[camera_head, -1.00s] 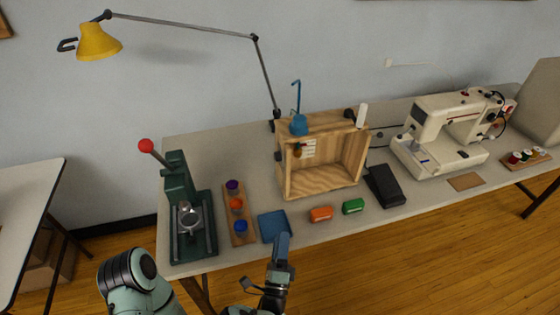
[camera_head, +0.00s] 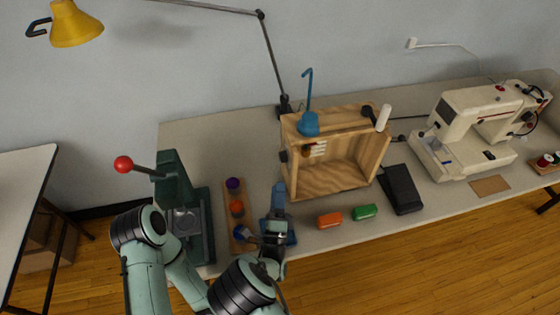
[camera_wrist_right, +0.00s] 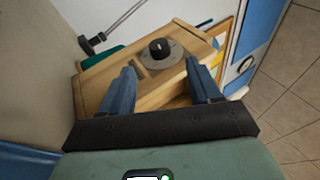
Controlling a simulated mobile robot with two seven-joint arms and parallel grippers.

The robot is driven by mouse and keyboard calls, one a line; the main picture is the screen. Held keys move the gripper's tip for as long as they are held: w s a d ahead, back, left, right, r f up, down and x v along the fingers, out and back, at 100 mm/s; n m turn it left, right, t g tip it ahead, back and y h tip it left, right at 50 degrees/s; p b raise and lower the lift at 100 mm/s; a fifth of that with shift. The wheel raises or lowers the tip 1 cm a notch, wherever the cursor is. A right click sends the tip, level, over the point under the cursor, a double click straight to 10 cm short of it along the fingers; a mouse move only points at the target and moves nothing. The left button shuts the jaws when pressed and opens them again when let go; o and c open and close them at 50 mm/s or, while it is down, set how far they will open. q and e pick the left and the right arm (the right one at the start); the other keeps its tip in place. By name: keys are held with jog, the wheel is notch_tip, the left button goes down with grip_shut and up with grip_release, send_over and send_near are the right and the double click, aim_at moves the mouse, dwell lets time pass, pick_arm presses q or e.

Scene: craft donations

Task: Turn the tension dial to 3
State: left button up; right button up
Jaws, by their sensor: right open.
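In the right wrist view, a black round dial (camera_wrist_right: 160,48) on a grey disc sits on a face of the wooden box (camera_wrist_right: 105,85). Any numbers on it are too small to read. My right gripper (camera_wrist_right: 161,68) is open and empty, its blue fingers pointing at that face, with the dial beyond and between the fingertips, apart from them. In the head view, the wooden box (camera_head: 330,180) stands mid-table, and a small dark knob (camera_head: 283,156) shows at its left edge. My right gripper (camera_head: 278,195) is just left of the box. My left gripper is out of view.
A green press (camera_head: 172,190) with a red-knobbed lever stands left, beside a wooden strip (camera_head: 228,210) of coloured pots. An orange block (camera_head: 329,220), green block (camera_head: 365,212) and black pedal (camera_head: 401,188) lie in front of the box. A sewing machine (camera_head: 485,125) stands right.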

aim_at(283, 157)
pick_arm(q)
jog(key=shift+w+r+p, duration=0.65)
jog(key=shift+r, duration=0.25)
pick_arm(e)
jog(key=x, duration=0.8)
jog(key=shift+w, duration=0.35)
jog(key=c, duration=1.1)
jog(key=shift+o, duration=0.3)
jog(key=shift+f+t+b, duration=0.3)
jog(key=shift+t+b, duration=0.2)
jog(key=shift+b, duration=0.3)
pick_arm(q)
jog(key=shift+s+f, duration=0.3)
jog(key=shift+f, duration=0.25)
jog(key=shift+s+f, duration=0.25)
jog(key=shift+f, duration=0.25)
pick_arm(e)
jog(key=shift+r+m, duration=0.25)
jog(key=shift+m, duration=0.15)
jog(key=o, duration=1)
jog(key=shift+o, duration=0.2)
